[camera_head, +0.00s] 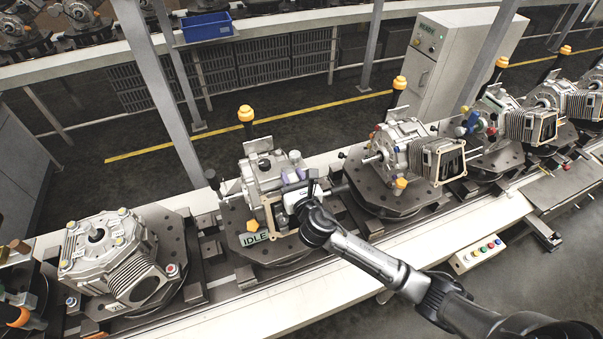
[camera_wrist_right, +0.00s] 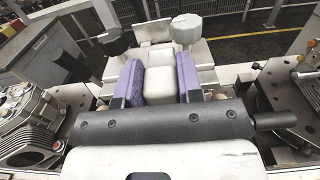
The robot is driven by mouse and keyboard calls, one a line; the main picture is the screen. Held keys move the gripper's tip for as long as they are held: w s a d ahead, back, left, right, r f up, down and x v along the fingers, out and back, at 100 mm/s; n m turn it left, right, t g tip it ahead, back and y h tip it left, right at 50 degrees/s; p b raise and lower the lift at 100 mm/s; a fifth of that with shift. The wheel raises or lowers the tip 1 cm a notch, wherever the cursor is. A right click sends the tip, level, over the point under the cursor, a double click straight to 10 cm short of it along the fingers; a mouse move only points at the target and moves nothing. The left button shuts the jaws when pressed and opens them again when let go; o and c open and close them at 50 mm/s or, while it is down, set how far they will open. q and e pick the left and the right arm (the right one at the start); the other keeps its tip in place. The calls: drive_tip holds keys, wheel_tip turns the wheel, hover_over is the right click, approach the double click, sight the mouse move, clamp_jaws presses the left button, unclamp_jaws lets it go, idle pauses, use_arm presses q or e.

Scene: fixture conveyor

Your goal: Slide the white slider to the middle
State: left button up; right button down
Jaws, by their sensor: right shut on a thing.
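The white slider (camera_wrist_right: 160,84) is a pale block in the middle of the right wrist view. My right gripper (camera_wrist_right: 160,80) is shut on it, with one purple finger pad on each side. In the head view my right gripper (camera_head: 291,176) is at the grey machine fixture (camera_head: 263,175) near the middle of the conveyor. The slider is hard to make out there among the grey parts. My left gripper is not in view.
The fixture stands on a dark round pallet with an IDLE sign (camera_head: 254,239). Grey engine housings stand on both sides, one to the left (camera_head: 110,257) and one to the right (camera_head: 410,150). An orange-topped post (camera_head: 246,114) rises behind the fixture. A button box (camera_head: 478,254) is at the front right.

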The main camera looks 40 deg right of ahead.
drive_tip(key=shift+w+a, duration=0.2)
drive_tip(key=shift+a, duration=0.45)
drive_tip(key=c, duration=0.8)
unclamp_jaws()
drive_tip(key=shift+o, duration=0.2)
drive_tip(key=b+v, duration=0.2)
drive_tip(key=v, duration=1.2)
drive_tip(key=shift+w, duration=0.1)
